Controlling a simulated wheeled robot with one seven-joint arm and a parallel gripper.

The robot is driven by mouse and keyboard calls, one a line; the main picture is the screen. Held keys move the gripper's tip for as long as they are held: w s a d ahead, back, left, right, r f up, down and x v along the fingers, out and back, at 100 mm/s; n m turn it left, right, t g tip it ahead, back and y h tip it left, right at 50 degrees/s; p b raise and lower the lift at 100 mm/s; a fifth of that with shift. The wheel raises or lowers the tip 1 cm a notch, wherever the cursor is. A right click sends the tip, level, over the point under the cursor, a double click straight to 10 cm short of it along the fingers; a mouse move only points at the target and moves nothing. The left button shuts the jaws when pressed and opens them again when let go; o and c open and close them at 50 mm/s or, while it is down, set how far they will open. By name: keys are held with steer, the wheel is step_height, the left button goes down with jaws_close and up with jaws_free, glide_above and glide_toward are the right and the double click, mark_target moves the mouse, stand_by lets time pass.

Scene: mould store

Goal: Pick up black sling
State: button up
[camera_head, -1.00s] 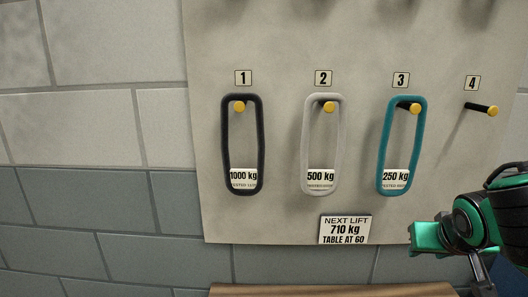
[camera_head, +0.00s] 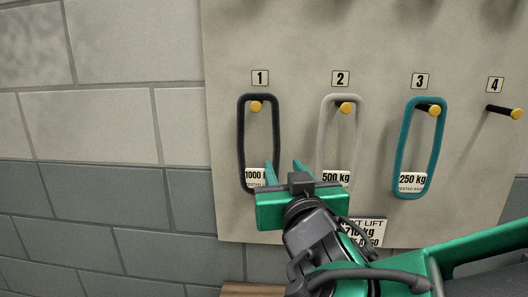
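The black sling (camera_head: 241,135) hangs as a long loop from the yellow-tipped peg under number 1, with a white 1000 kg tag at its lower end. My gripper (camera_head: 283,172) is in front of the board at the sling's lower right. Its two green fingers point toward the board and stand apart with nothing seen between them. My gripper hides the sling's lower right part and some of its tag. Whether a finger touches the sling cannot be told.
A pale grey sling (camera_head: 322,130) hangs on peg 2 with a 500 kg tag, close right of my gripper. A teal sling (camera_head: 403,150) tagged 250 kg hangs on peg 3. Peg 4 (camera_head: 505,112) is bare. A sign (camera_head: 371,234) below is partly hidden by my arm. Block wall (camera_head: 110,125) lies left.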

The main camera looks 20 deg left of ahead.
mark_target(277, 150)
steer(key=x, duration=0.4)
steer(key=shift+w+a, duration=0.1)
steer(key=shift+w, duration=0.2)
steer(key=shift+r+x, duration=0.25)
steer(key=shift+x, duration=1.15)
steer(key=shift+r+x, duration=0.2)
steer(key=shift+x, duration=1.2)
steer(key=shift+a, duration=0.1)
jaws_close()
